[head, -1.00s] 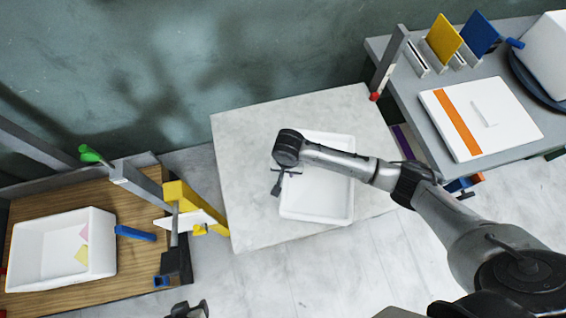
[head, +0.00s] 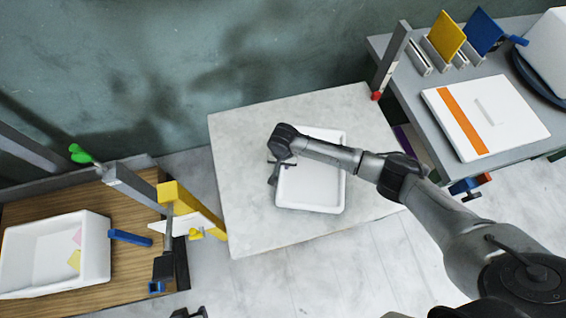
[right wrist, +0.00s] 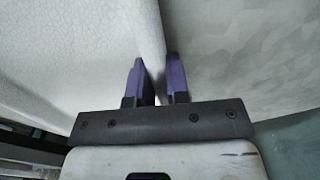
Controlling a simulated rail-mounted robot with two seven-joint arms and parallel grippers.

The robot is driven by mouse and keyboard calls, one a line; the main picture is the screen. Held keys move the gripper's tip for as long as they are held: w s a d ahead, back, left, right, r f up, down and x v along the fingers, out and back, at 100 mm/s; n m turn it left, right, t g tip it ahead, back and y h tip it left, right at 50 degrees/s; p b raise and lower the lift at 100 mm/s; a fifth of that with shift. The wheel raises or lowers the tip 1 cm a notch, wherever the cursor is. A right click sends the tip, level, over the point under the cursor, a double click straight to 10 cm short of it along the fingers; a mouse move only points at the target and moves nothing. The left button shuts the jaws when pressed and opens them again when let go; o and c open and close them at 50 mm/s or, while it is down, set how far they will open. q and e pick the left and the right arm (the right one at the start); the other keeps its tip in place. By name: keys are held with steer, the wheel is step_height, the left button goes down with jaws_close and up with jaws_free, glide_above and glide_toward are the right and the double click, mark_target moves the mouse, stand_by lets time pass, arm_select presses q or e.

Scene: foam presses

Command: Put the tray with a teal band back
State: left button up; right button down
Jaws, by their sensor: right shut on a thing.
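A white, shallow, open tray (head: 318,185) is over the pale stone-topped table (head: 240,200) in the middle of the head view. No teal band shows on its visible sides. My right gripper (head: 275,172) is at the tray's left wall. In the right wrist view its two purple-padded fingers (right wrist: 157,80) are shut on the tray's white wall (right wrist: 150,30). I cannot tell whether the tray rests on the table or is a little above it. My left gripper does not show clearly.
A grey bench (head: 420,118) at right holds an orange-banded white lid (head: 500,115) and upright yellow and blue plates. The stone table's left part is clear.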

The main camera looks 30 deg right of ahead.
steer(key=shift+f, duration=0.1)
steer(key=c, duration=1.5)
jaws_free()
steer(key=o, duration=0.4)
step_height(320, 180, up, 11)
steer(key=p, duration=0.3)
steer(key=shift+f, duration=0.15)
steer(key=shift+r, duration=0.8)
